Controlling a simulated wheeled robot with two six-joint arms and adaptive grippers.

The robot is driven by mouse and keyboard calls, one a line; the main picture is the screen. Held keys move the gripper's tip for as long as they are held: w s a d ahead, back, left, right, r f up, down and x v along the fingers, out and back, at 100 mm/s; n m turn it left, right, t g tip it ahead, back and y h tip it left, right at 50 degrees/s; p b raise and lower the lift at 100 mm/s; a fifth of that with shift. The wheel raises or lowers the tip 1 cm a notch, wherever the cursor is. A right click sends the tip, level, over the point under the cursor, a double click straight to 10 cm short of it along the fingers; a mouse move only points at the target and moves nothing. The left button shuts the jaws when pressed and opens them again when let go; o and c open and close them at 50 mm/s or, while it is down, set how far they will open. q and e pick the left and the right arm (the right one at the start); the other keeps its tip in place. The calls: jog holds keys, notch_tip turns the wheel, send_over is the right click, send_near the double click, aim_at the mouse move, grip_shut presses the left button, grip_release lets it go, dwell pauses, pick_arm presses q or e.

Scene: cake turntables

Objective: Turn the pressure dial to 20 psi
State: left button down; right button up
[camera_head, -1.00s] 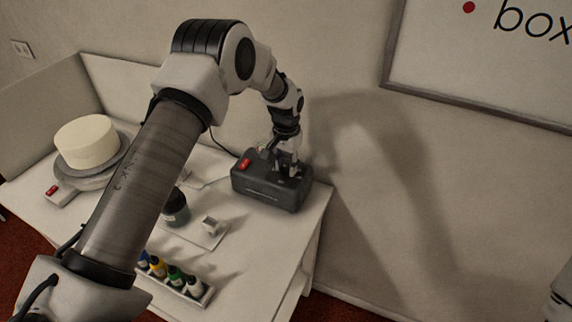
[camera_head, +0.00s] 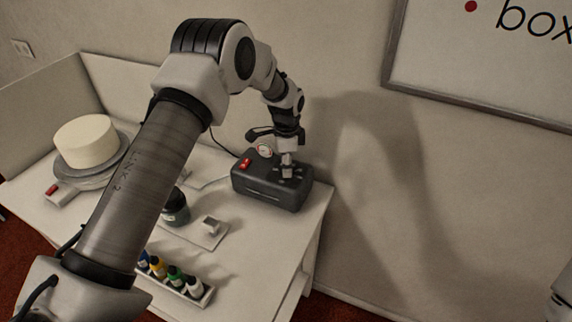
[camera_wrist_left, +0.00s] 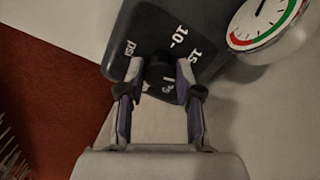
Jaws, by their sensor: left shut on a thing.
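The pressure dial (camera_wrist_left: 160,74) is a small dark knob on top of a dark grey compressor box (camera_head: 262,190), with white "psi", "10" and "15" marks around it. My left gripper (camera_wrist_left: 160,88) points down at the box and is shut on the dial, one finger on each side. In the head view my left gripper (camera_head: 287,170) stands over the box's right part and hides most of the dial. The dial's exact setting is hard to read. A round gauge (camera_wrist_left: 265,20) with a green and red rim sits beside it.
A red switch (camera_head: 245,163) is on the box's left part. A white cake (camera_head: 86,142) stands on a turntable at the left. A dark jar (camera_head: 176,208) and several small colour bottles (camera_head: 175,276) are nearer. The table's right edge is close to the box.

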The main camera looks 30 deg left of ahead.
pick_arm(q)
jog(key=shift+s+f+m, duration=0.2)
jog(key=shift+f+m, duration=0.05)
jog(key=shift+m, duration=0.85)
jog(key=c, duration=0.8)
grip_release()
jog(key=shift+d, duration=0.1)
jog(key=shift+o, duration=0.2)
jog(key=shift+w, duration=0.2)
jog(key=shift+r, duration=0.2)
jog(key=shift+r, duration=0.35)
notch_tip(320, 180, up, 11)
jog(key=shift+w, duration=0.1)
